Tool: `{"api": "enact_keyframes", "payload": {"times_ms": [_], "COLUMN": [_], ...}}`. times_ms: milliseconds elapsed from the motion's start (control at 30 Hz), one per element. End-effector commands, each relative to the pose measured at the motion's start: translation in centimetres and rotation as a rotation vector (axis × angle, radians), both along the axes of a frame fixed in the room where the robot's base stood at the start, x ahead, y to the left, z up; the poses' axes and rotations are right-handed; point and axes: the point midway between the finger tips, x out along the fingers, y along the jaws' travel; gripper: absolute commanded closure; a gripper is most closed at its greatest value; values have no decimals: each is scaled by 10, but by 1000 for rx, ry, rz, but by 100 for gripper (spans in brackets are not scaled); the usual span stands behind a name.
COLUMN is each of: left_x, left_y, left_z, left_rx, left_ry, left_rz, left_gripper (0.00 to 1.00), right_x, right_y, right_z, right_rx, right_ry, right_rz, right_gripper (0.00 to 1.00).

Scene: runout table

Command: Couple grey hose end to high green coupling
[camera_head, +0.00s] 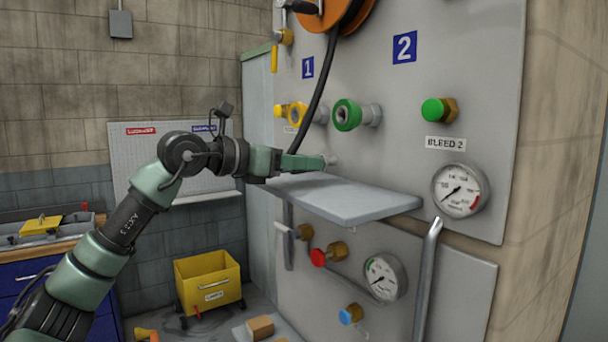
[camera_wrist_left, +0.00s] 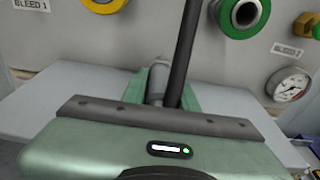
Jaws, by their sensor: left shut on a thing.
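The high green coupling (camera_head: 347,115) is a green ring on a metal stub on the grey panel, right of the yellow coupling (camera_head: 298,113). It also shows at the top of the left wrist view (camera_wrist_left: 243,14). My left gripper (camera_head: 318,162) is above the grey shelf, below and left of the green coupling and apart from it. Its green fingers are shut on the grey hose end (camera_wrist_left: 157,80), a grey cylinder pointing toward the panel. The fingers hide part of it. The black hose (camera_head: 318,85) hangs from the orange reel down to the gripper. My right gripper is not in view.
The grey shelf (camera_head: 355,200) juts out under the gripper. A green bleed knob (camera_head: 434,110) and a gauge (camera_head: 460,190) are on the right. Lower are a red knob (camera_head: 318,257), a blue knob (camera_head: 350,314) and another gauge (camera_head: 384,278). A yellow bin (camera_head: 208,280) stands on the floor.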

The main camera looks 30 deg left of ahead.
Motion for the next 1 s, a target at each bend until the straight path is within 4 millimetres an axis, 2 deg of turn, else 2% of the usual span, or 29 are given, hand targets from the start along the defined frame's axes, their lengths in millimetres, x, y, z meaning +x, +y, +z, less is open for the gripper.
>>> {"api": "enact_keyframes", "payload": {"times_ms": [33,267,333,567,700,900,1000], "left_x": [-1,-1,-16,-67,-105,-150,-165], "left_y": [-1,-1,8,29,45,63,69], "left_z": [13,55,46,45,45,47,47], "left_rx": [-3,-2,1,0,0,0,0], "left_ry": [-9,-9,-5,-5,-7,-4,-4], "left_rz": [-3,-2,4,5,5,4,3], "left_gripper": [100,100,100,100,100,100,100], "right_x": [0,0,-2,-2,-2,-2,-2], "right_y": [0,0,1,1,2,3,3], "right_z": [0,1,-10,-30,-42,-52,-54], "right_rx": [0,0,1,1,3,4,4], "right_ry": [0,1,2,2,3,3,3], "right_rz": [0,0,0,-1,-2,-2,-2], "right_gripper": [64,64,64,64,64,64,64]}}
